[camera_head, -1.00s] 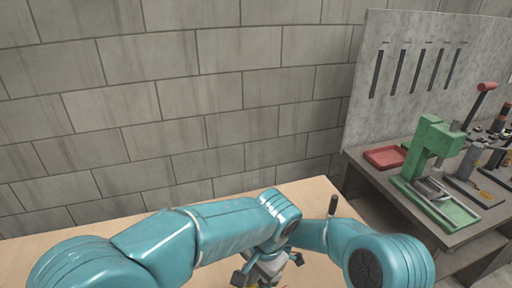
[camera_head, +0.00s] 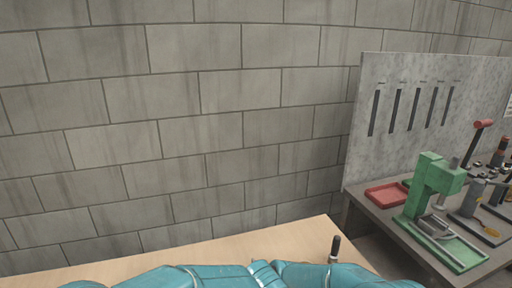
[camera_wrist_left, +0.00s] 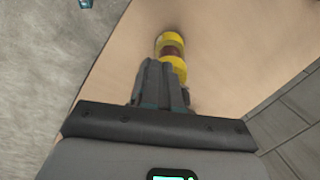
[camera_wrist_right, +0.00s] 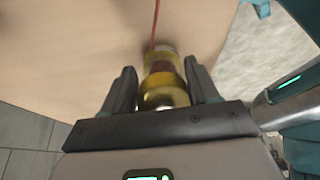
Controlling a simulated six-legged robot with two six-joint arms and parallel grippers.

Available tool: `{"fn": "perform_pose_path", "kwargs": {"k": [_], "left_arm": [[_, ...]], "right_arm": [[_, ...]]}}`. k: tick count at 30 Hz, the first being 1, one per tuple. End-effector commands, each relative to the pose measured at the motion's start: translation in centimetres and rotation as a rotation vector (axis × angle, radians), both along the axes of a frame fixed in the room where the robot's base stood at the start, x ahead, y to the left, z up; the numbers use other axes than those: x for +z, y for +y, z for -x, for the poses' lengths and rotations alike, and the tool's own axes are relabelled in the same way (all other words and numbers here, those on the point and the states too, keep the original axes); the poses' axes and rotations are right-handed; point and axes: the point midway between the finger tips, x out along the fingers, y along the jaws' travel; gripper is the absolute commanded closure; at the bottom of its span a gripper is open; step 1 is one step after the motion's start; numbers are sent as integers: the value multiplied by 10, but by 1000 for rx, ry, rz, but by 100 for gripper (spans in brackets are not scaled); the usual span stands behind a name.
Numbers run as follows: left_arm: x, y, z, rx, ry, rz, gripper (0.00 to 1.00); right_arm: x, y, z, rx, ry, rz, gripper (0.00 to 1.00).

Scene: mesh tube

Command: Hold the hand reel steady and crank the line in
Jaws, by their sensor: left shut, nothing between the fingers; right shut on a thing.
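The hand reel (camera_wrist_right: 163,82) is yellow with a reddish-brown middle, and a thin red line runs from it across the table in the right wrist view. My right gripper (camera_wrist_right: 162,80) is shut on the reel, one finger on each side. In the left wrist view the reel (camera_wrist_left: 172,50) shows just beyond the fingertips of my left gripper (camera_wrist_left: 162,65). That gripper is shut and empty, and I cannot tell whether it touches the reel. The crank is not clear in either wrist view. The head view shows neither the reel nor the grippers.
A light wooden table (camera_head: 200,252) lies before a grey block wall, with its left part clear. A small dark-handled post (camera_head: 334,249) stands near its right edge. A side bench (camera_head: 375,224) holds a green press (camera_head: 430,185), a red tray (camera_head: 387,194) and several tools.

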Motion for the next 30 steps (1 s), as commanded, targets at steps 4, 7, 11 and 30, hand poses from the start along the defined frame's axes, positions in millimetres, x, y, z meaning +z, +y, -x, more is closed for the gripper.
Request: {"fn": "perform_pose_path", "kwargs": {"k": [4,7,11,30], "left_arm": [[0,0,-1,0,0,0,100],[-1,-1,-2,0,0,0,100],[-1,-1,-4,0,0,0,100],[-2,-3,-11,0,0,0,100]], "right_arm": [[0,0,0,0,-1,0,76],[0,0,0,0,-1,0,76],[0,0,0,0,-1,0,76],[0,0,0,0,-1,0,76]]}}
